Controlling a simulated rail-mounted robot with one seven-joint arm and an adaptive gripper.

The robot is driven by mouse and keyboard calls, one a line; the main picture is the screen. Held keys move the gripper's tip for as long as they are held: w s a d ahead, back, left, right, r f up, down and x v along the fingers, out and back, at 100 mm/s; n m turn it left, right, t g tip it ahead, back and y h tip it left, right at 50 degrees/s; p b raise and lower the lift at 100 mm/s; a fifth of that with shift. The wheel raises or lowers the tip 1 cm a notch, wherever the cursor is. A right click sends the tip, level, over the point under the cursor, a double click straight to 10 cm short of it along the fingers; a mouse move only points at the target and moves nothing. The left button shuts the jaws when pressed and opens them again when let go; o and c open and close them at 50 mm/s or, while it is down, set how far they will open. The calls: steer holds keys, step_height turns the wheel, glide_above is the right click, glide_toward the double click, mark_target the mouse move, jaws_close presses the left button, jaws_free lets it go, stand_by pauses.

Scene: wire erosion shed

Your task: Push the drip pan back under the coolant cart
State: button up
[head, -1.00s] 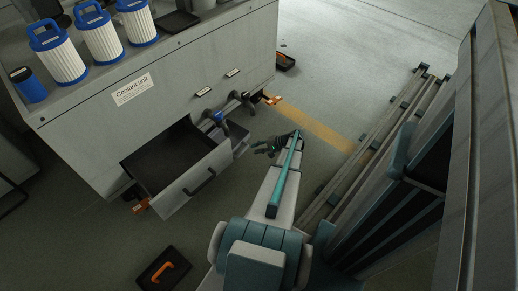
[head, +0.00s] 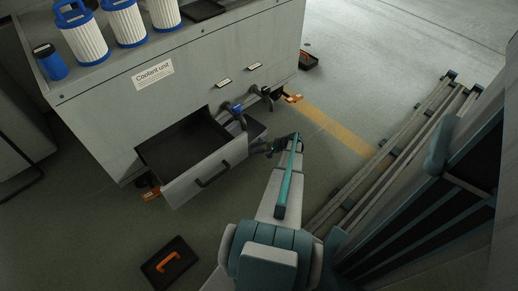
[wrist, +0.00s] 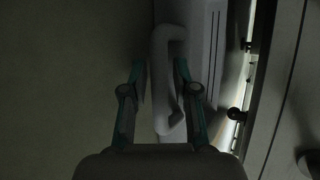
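The coolant cart (head: 190,70) is a grey cabinet labelled "Coolant unit" in the head view. A low, dark-topped pan (head: 257,131) sticks out from its lower front, just right of a larger pulled-out drawer; I take it as the drip pan. My gripper (head: 264,148) is low at the pan's front, and the pan's front is mostly hidden there. In the wrist view my gripper (wrist: 162,80) has its fingers apart, on either side of a pale bar handle (wrist: 161,85) on a grey front (wrist: 205,40). A narrow gap shows at the left finger.
The open drawer (head: 188,183) with a dark handle stands left of my gripper. Valves and pipes (head: 240,112) project above the pan. Rails (head: 400,145) run at the right.

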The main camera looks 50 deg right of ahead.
jaws_close()
steer(key=shift+w+d, duration=0.1)
steer(key=shift+d, duration=0.05)
